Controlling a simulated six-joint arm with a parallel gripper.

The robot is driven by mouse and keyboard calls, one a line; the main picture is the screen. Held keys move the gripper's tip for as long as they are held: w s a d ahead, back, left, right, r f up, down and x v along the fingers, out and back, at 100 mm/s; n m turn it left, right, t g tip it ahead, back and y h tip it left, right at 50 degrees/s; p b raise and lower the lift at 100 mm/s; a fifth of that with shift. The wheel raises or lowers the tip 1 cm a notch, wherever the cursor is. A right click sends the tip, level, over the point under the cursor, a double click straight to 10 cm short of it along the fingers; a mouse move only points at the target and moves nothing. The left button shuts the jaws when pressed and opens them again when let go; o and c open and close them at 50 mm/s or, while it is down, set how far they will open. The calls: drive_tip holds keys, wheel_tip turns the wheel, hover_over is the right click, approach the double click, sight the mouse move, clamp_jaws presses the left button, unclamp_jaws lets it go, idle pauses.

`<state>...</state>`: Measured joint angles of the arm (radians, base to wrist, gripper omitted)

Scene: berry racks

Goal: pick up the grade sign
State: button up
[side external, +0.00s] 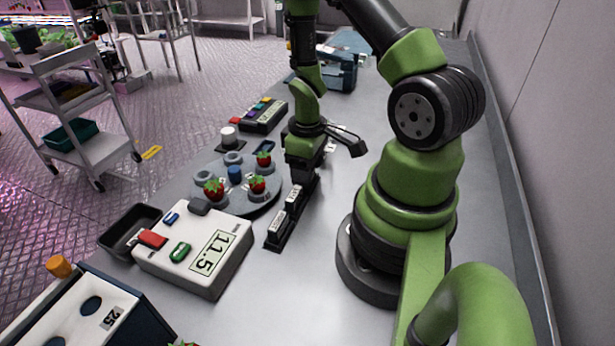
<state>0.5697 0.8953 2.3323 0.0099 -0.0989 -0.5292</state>
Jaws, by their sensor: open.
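A low black rack (271,244) lies on the bench in front of my arm and holds small upright cards. A near white card (278,222) and a second white card (293,197) show in it, both with print too small to read. I cannot tell which is the grade sign. My gripper (322,150) is open over the far end of the rack. One dark finger reaches out to the right, and the green wrist hides part of the jaws. Whatever is between or under the fingers is hidden, and contact with it cannot be told.
A grey round plate (262,207) with strawberries (213,190) and cups lies left of the rack. A white scale (203,283) reading 11.5 stands nearer, beside a black tray (116,238). A button box (262,118) and blue case (337,72) stand farther back.

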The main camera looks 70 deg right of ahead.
drive_tip(key=shift+f, duration=0.35)
drive_tip(key=c, duration=0.6)
drive_tip(key=shift+o, duration=0.2)
drive_tip(key=shift+r, duration=0.15)
